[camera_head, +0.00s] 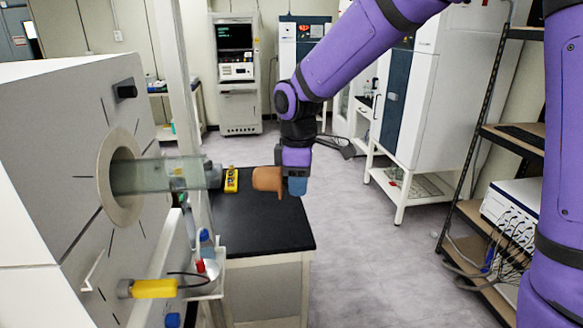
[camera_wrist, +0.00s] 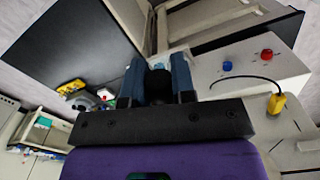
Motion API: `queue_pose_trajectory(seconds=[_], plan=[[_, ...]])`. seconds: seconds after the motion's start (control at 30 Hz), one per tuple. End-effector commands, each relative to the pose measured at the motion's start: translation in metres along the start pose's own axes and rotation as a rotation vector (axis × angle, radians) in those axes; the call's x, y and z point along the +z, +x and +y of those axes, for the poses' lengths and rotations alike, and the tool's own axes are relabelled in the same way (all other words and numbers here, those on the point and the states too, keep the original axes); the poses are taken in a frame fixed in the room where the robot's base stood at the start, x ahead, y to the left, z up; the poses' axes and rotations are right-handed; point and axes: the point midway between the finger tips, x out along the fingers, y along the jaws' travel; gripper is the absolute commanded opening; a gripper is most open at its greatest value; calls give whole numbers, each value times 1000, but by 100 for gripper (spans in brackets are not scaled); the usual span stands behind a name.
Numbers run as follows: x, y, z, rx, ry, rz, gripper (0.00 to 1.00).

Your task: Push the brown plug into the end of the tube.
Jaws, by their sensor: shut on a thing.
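The brown plug (camera_head: 266,179) is held in my gripper (camera_head: 296,184), its wide end facing left toward the tube. The clear tube (camera_head: 160,175) sticks out sideways from the round port of the white machine. Its open end is left of the plug, with a gap between them in the head view. In the wrist view my gripper (camera_wrist: 158,82) has its two blue fingers closed on a dark thing, likely the plug in shadow. The plug's far face is hidden there.
A black-topped table (camera_head: 265,226) stands below, with a yellow device (camera_head: 231,180) on it. A pale upright post (camera_head: 178,80) stands by the tube.

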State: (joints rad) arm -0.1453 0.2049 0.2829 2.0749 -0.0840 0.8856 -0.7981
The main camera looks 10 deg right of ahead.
Motion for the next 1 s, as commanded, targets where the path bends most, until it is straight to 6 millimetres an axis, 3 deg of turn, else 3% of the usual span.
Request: queue_pose_trajectory(seconds=[0.1,0.3,0.57,1.0], plan=[[-5,-33,-27,8,-122,10,0],[-8,-60,-54,6,-240,16,0],[-14,-64,-61,5,-266,17,0],[-44,-64,-68,5,-264,17,0]])
